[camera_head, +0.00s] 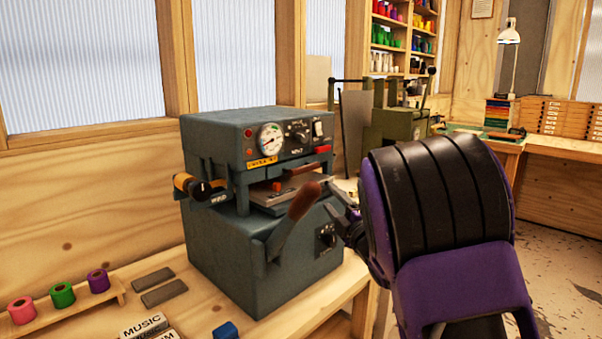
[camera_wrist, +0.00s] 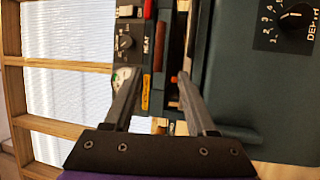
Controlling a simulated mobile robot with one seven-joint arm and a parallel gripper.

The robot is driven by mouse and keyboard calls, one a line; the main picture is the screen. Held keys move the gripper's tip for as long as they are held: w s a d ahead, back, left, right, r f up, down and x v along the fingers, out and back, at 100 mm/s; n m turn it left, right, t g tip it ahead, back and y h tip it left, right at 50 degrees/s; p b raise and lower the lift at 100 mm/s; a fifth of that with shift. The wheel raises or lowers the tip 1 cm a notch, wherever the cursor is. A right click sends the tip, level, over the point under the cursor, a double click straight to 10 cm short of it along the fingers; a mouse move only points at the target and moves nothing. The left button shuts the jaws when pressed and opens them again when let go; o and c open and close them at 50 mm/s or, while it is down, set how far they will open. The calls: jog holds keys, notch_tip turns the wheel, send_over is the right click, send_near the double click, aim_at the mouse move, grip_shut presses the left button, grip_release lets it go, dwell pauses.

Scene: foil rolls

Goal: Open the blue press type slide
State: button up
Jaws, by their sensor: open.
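The blue-grey press (camera_head: 215,145) stands on the wooden bench, with a gauge, knobs and a yellow label on its upper front. Its slide (camera_head: 268,197) is a flat plate in the front opening, with a reddish-brown handle (camera_head: 300,182). A brown-gripped lever (camera_head: 303,201) rises in front of it. My gripper (camera_head: 338,200) is at the right of the press front, partly hidden by my arm. In the wrist view my gripper (camera_wrist: 158,82) is open, its two dark fingers pointing at the press front. A reddish-brown bar, apparently the slide handle (camera_wrist: 160,48), shows between the fingertips, with no clear contact.
Foil rolls (camera_head: 62,294) stand on a wooden rack at lower left, near grey bars (camera_head: 163,293) and a blue block (camera_head: 226,331). A green machine (camera_head: 395,125) stands behind the press.

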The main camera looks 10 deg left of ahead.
aim_at(307, 171)
jog(key=p+x, duration=0.1)
jog(key=x, duration=1.5)
jog(key=shift+w+a+r, duration=0.2)
jog(key=shift+w+r, duration=0.05)
jog(key=shift+w, duration=0.1)
grip_shut()
dwell(0.7)
